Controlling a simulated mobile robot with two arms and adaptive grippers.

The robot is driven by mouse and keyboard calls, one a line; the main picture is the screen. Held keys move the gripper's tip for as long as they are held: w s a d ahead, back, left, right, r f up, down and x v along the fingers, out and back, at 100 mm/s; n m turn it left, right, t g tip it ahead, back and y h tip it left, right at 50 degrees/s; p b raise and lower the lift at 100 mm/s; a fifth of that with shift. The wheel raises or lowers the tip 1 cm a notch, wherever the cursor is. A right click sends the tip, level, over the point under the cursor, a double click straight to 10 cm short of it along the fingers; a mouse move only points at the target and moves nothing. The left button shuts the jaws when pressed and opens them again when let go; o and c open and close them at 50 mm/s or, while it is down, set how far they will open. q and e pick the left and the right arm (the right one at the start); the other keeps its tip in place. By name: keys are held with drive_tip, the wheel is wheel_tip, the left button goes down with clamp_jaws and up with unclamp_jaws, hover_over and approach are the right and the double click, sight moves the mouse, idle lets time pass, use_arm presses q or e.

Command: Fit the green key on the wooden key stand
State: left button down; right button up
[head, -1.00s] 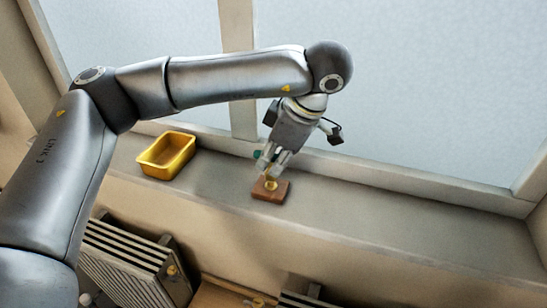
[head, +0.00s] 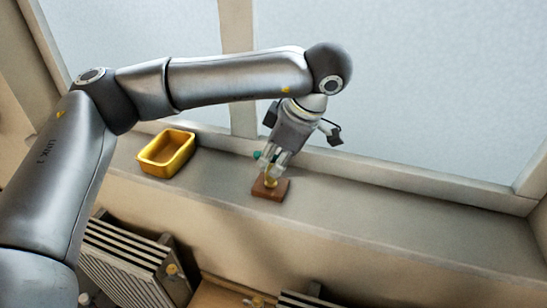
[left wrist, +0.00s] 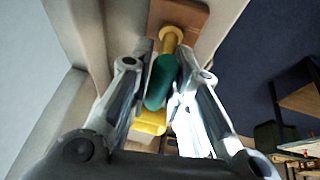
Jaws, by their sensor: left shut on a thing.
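The wooden key stand (head: 277,193) is a small brown block on the window ledge, with a brass-yellow part (head: 270,182) above it. My left gripper (head: 268,172) is just above the stand, pointing down. It is shut on the green key (head: 257,155), which is mostly hidden by the fingers there. In the left wrist view the green key (left wrist: 160,82) lies between the fingers, in line with a brass-yellow part (left wrist: 170,38) against the stand (left wrist: 190,16). I cannot tell whether the key is seated. My right gripper is not in view.
A yellow tray (head: 167,169) stands on the ledge to the left. The ledge (head: 400,213) is clear to the right of the stand. The window frame rises behind. A radiator (head: 125,265) is below the ledge.

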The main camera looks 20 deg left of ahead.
use_arm(q)
drive_tip(key=shift+f+b, duration=0.3)
drive_tip(key=shift+f, duration=0.15)
drive_tip(key=c, duration=1.3)
unclamp_jaws()
drive_tip(key=shift+r, duration=0.1)
drive_tip(key=v, duration=1.2)
